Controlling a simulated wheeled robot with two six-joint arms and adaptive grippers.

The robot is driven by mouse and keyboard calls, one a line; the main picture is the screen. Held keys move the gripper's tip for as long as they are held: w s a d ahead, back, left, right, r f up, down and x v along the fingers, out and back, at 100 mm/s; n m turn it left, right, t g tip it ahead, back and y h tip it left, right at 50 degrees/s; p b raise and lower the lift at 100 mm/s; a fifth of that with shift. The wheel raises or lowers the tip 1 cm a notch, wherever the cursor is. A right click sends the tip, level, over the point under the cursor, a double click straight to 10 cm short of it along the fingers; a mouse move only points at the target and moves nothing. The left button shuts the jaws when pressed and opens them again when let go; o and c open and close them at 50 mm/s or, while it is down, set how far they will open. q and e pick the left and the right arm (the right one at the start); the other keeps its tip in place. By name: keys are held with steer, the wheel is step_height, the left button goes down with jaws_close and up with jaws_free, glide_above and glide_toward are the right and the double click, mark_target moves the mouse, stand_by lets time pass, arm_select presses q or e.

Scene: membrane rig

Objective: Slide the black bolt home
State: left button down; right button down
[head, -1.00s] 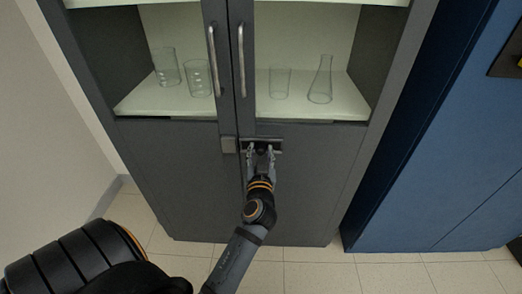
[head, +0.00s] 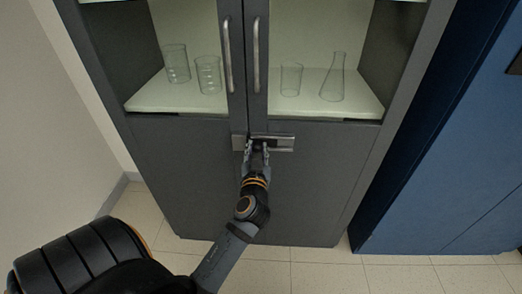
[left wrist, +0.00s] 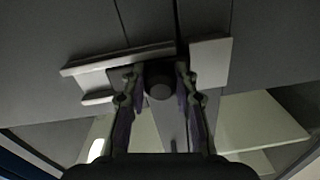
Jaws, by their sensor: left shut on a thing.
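The black bolt's round knob (head: 258,146) shows dark between my left fingertips on the front of a grey cabinet. In the left wrist view the knob (left wrist: 159,81) sits between the two fingers, near the catch end of the pale guide plate (left wrist: 118,60). The guide plate (head: 283,142) is on the right door in the head view. The pale catch block (head: 239,142) is on the left door, and also shows in the left wrist view (left wrist: 210,62). My left gripper (head: 257,150) is shut on the knob. The bolt's tip is hidden. My right gripper is out of view.
Two long vertical handles (head: 227,55) flank the door seam above the bolt. Glass beakers (head: 208,75) and a flask (head: 333,80) stand on a shelf (head: 150,97) behind the upper panes. A blue cabinet (head: 440,170) stands at right. Tiled floor lies below.

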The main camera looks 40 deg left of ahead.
arm_select(q)
steer(key=shift+a, duration=0.1)
steer(key=c, duration=1.3)
jaws_free()
steer(key=shift+s, duration=0.1)
steer(key=shift+o, duration=1.4)
steer(key=shift+s+a, duration=0.1)
steer(key=shift+a, duration=0.1)
steer(key=shift+d, duration=0.1)
steer(key=shift+r, duration=0.15)
step_height(320, 180, up, 10)
steer(key=shift+f, duration=0.1)
